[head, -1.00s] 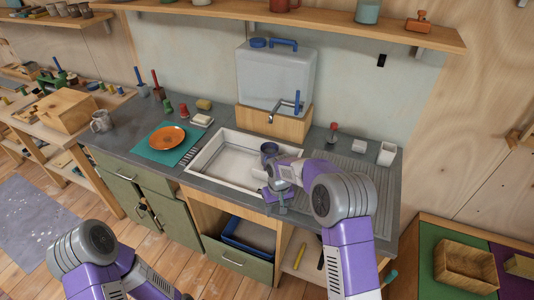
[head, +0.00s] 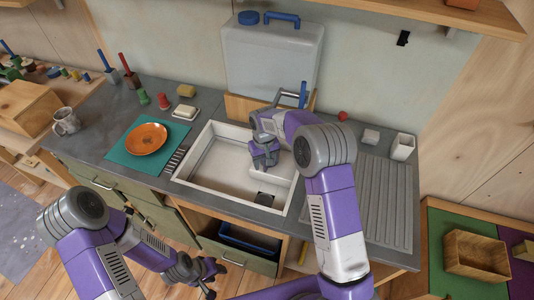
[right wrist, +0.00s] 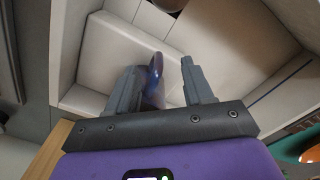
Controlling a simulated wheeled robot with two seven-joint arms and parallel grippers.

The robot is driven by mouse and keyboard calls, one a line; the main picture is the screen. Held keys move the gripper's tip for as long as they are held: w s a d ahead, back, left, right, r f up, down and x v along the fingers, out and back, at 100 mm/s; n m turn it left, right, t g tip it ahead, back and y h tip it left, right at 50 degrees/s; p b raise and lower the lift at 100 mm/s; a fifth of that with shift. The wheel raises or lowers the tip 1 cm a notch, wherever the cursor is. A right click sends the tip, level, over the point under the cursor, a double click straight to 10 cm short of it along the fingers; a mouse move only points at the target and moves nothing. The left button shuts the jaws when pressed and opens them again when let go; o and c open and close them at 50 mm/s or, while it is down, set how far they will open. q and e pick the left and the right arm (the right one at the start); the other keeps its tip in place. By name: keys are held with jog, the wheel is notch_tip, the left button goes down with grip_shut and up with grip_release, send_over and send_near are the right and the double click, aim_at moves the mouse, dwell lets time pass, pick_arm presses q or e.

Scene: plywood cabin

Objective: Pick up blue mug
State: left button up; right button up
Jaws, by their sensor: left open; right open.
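My right gripper (head: 264,158) is open, low inside the sink basin (head: 222,178) in the head view. In the right wrist view, a dark blue, curved piece, likely the blue mug (right wrist: 155,78), shows between the open fingers of the right gripper (right wrist: 162,68), close beside the left finger. Most of it is hidden by that finger. In the head view I cannot make the mug out behind the right gripper. My left gripper (head: 212,280) is open and empty, low in front of the cabinet.
An orange plate (head: 146,139) lies on a teal mat (head: 120,157) left of the sink. A grey mug (head: 66,121) stands further left. A large water container (head: 268,62) stands behind the sink.

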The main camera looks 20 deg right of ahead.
aim_at(266, 170)
jog(key=f, duration=0.5)
jog(key=shift+d+f+b, duration=0.2)
jog(key=shift+d+b, duration=0.1)
jog(key=shift+b, duration=0.05)
grip_shut()
jog(key=shift+r, duration=0.1)
